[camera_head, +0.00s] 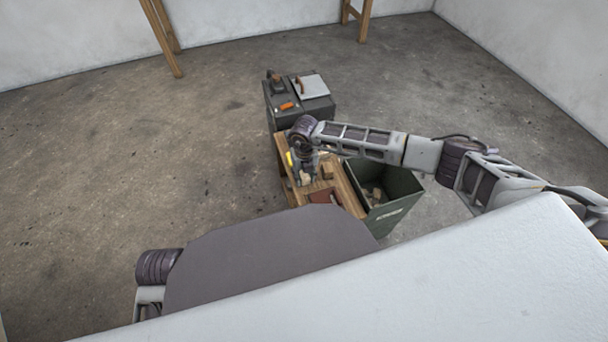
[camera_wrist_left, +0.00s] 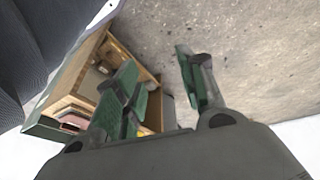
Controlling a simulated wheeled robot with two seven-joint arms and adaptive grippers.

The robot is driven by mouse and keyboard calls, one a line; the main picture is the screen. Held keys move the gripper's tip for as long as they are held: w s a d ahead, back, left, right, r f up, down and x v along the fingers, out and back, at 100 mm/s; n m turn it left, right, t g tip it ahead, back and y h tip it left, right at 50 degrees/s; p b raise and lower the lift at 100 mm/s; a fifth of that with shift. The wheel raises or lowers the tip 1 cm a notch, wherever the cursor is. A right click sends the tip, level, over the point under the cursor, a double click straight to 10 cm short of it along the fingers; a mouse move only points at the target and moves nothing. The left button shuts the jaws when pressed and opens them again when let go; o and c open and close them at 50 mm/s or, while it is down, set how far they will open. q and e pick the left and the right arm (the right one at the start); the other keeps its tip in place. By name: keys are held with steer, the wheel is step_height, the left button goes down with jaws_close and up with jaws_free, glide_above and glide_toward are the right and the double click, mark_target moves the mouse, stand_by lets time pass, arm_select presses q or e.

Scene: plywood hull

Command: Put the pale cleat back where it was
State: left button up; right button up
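A small pale block (camera_head: 305,178), which may be the pale cleat, shows on the wooden bench top, right at my right gripper (camera_head: 303,174). The gripper points down there from the end of my right arm. Its fingers are too small and covered to tell whether they are open or shut, or whether they hold the block. A browner block (camera_head: 327,171) sits just to the right. In the left wrist view my left gripper (camera_wrist_left: 162,82) has its green-padded fingers wide apart with nothing between them. It hangs over the floor beside a wooden-framed unit.
A dark green bin (camera_head: 397,184) with several wood pieces stands right of the bench (camera_head: 349,197). A reddish-brown flat item (camera_head: 325,196) lies at the bench's near end. A dark cabinet (camera_head: 318,104) with tools stands behind. Open floor lies to the left.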

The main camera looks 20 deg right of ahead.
steer(key=shift+o, duration=0.8)
arm_select(q)
steer(key=shift+w+r, duration=0.1)
steer(key=shift+w, duration=0.1)
arm_select(e)
steer(key=shift+r, duration=0.65)
step_height(320, 180, up, 9)
steer(key=p, duration=0.3)
steer(key=shift+r, duration=0.1)
arm_select(q)
steer(key=shift+g, duration=0.5)
steer(key=f, duration=0.2)
steer(key=a+f, duration=0.1)
steer(key=f, duration=0.1)
arm_select(e)
steer(key=shift+r, duration=0.9)
